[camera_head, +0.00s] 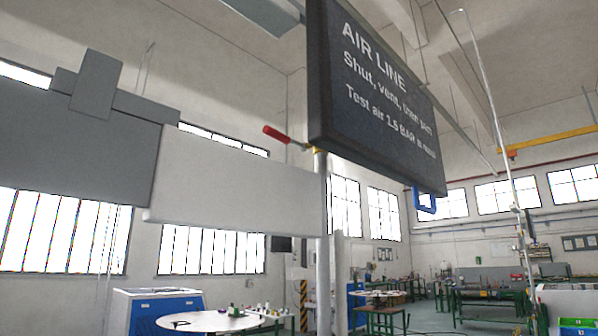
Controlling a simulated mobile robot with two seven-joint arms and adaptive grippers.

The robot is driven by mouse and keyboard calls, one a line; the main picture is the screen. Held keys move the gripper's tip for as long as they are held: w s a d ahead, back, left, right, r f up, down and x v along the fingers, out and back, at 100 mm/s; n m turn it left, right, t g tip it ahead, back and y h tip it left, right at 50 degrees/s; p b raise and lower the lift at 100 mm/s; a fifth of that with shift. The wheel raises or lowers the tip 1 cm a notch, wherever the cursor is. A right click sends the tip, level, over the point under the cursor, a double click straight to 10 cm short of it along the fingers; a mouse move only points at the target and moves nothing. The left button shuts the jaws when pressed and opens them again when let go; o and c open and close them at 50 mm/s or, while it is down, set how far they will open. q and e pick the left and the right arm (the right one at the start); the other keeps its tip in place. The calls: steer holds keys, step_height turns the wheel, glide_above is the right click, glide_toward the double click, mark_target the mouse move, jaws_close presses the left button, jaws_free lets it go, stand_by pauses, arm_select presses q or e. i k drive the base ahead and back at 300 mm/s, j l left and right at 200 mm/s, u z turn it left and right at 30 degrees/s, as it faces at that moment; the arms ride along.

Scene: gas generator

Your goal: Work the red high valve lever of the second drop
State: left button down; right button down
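A red valve lever (276,133) sticks out to the left, high up, just left of the black sign. It slopes slightly down towards a brass-coloured fitting at the top of a grey vertical pipe (322,225). The sign hides part of this valve and whatever lies behind it. I cannot tell from this view which drop the lever belongs to. Neither of my grippers is in view, and nothing visible touches the lever.
The black "AIR LINE" sign (375,95) hangs close on the right of the lever. A pale panel (235,188) and a grey panel (75,145) fill the left. A blue part (425,205) shows below the sign. Tables and benches stand beyond, including a round table (205,322).

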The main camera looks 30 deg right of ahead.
mark_target(267, 130)
steer(key=i+l, duration=0.1)
steer(key=l, duration=0.45)
steer(key=i+l, duration=0.1)
steer(key=l, duration=0.45)
steer(key=i+l, duration=0.1)
steer(key=l, duration=0.45)
steer(key=i+l, duration=0.1)
steer(key=l, duration=0.4)
